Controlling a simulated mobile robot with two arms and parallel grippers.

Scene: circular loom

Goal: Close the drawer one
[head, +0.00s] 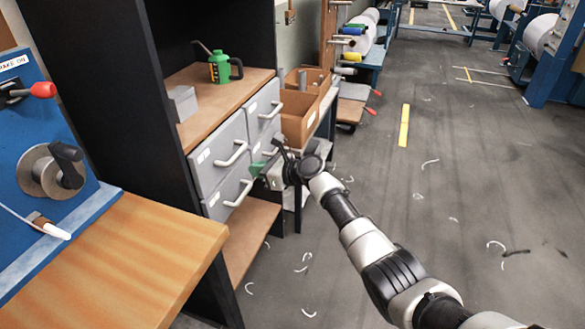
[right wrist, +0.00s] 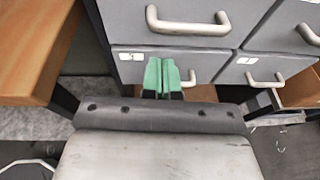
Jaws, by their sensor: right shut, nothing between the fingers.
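A grey drawer unit stands under the wooden shelf, with two columns of two drawers. The upper left drawer (head: 217,156) has a pale bar handle, which also shows in the right wrist view (right wrist: 188,27). The lower left drawer (head: 214,208) is below it. I cannot read which label says one, and no drawer clearly stands far out. My right gripper (head: 257,169) has green fingertips, shut together and empty, in front of the lower drawers. In the right wrist view the fingertips (right wrist: 163,78) overlap the lower left drawer front, beside its handle; contact is unclear. My left gripper is out of view.
A wooden worktop (head: 120,255) lies at the near left, by a blue machine panel. A green can (head: 220,68) and grey box (head: 182,103) stand on the shelf. Brown bins (head: 299,118) are to the right. The grey floor at right is mostly open, with scattered scraps.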

